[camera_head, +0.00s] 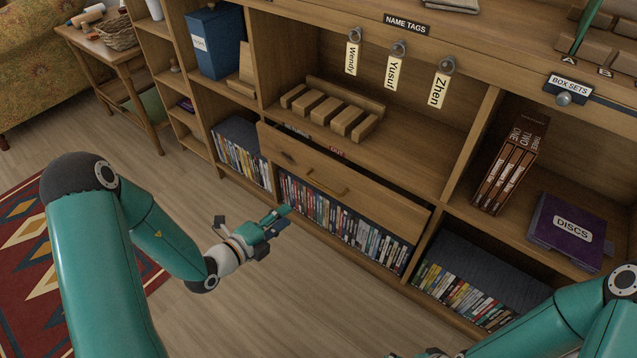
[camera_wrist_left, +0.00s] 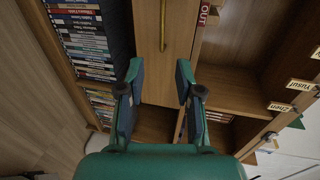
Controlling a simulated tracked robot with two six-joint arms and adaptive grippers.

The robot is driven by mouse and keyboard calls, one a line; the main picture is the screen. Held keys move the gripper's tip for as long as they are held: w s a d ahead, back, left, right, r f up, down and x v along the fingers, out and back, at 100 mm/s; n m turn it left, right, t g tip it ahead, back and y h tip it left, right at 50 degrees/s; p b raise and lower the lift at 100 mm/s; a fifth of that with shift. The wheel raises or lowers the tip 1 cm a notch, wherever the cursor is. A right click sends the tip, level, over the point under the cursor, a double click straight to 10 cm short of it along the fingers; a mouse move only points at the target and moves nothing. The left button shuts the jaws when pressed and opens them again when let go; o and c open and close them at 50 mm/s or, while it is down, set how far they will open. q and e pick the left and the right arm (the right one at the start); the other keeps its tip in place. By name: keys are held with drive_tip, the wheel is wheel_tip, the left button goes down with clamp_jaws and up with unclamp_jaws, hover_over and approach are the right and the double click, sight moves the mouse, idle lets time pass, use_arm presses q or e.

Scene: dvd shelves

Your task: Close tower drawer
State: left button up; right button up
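The wooden drawer (camera_head: 345,189) has a brass handle (camera_head: 327,182) and sits in the middle of the shelf unit, above a row of DVDs. It stands partly pulled out, with a dark gap behind its front's top edge. A red OUT tag (camera_head: 337,152) shows there. My left gripper (camera_head: 283,217) is in front of the drawer's lower left, apart from it and empty. In the left wrist view my left gripper (camera_wrist_left: 157,72) has its fingers spread, with the drawer front (camera_wrist_left: 150,60) beyond. Only a sliver of my right gripper (camera_head: 435,353) shows at the bottom edge.
DVD rows (camera_head: 345,225) fill the lower shelves. Wooden blocks (camera_head: 332,112) stand on the shelf above the drawer. Name tags (camera_head: 396,72) hang over it. A purple DISCS box (camera_head: 568,232) is at the right. The wooden floor (camera_head: 265,300) before the shelves is clear.

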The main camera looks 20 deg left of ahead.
sight(320, 184)
use_arm(q)
drive_tip(key=b+x, duration=0.1)
drive_tip(key=x, duration=0.4)
drive_tip(key=a+b+x, duration=0.1)
drive_tip(key=x, duration=0.5)
drive_tip(key=b+x, duration=0.2)
drive_tip(key=x, duration=0.3)
drive_tip(key=shift+w+r, duration=0.1)
drive_tip(key=shift+w, duration=0.5)
clamp_jaws()
